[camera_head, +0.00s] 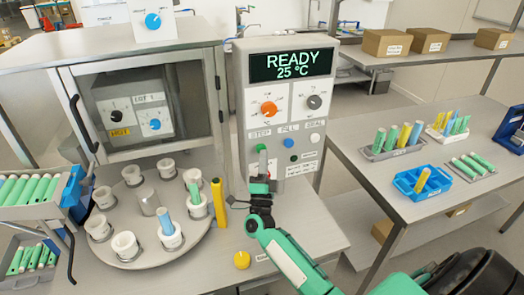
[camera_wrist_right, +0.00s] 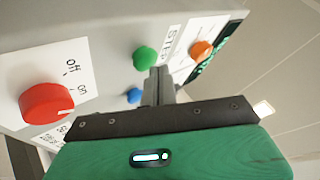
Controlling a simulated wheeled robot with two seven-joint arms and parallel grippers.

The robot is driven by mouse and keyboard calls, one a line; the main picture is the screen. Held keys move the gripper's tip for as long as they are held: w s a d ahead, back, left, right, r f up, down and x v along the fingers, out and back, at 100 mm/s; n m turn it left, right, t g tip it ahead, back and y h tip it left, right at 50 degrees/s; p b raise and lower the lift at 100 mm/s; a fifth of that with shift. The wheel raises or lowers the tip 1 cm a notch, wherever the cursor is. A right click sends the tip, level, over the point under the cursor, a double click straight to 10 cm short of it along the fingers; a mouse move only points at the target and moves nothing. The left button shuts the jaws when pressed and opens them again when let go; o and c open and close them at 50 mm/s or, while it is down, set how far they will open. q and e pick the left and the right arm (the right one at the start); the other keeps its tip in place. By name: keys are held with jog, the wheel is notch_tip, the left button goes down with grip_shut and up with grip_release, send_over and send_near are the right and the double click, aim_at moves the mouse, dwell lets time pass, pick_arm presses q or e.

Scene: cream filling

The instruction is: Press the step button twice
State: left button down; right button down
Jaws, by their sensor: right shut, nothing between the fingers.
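The grey control panel (camera_head: 283,100) stands in the middle of the head view, with a row of buttons labelled STEP, FILL and SEAL. In the right wrist view the green button (camera_wrist_right: 145,58) sits beside the STEP label (camera_wrist_right: 172,42). My left gripper is not in view.
The blue FILL button (camera_head: 289,142) and white SEAL button (camera_head: 314,138) are to the right. A red off/on knob (camera_wrist_right: 48,104) shows in the wrist view. A turntable (camera_head: 150,254) with white holders and a yellow post (camera_head: 218,203) stand left of my right arm.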

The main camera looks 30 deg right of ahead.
jog(key=shift+w+d+b, duration=0.15)
jog(key=shift+w+b, duration=0.2)
jog(key=shift+w, duration=0.15)
dwell(0.6)
jog(key=shift+s, duration=0.1)
jog(key=shift+s+a+p, duration=0.25)
jog(key=shift+s+p, duration=0.05)
jog(key=shift+s, duration=0.55)
jog(key=s, duration=0.2)
jog(key=s+a+p, duration=0.1)
jog(key=s, duration=0.2)
jog(key=shift+a, duration=0.1)
jog(key=shift+w, duration=0.1)
dwell(0.7)
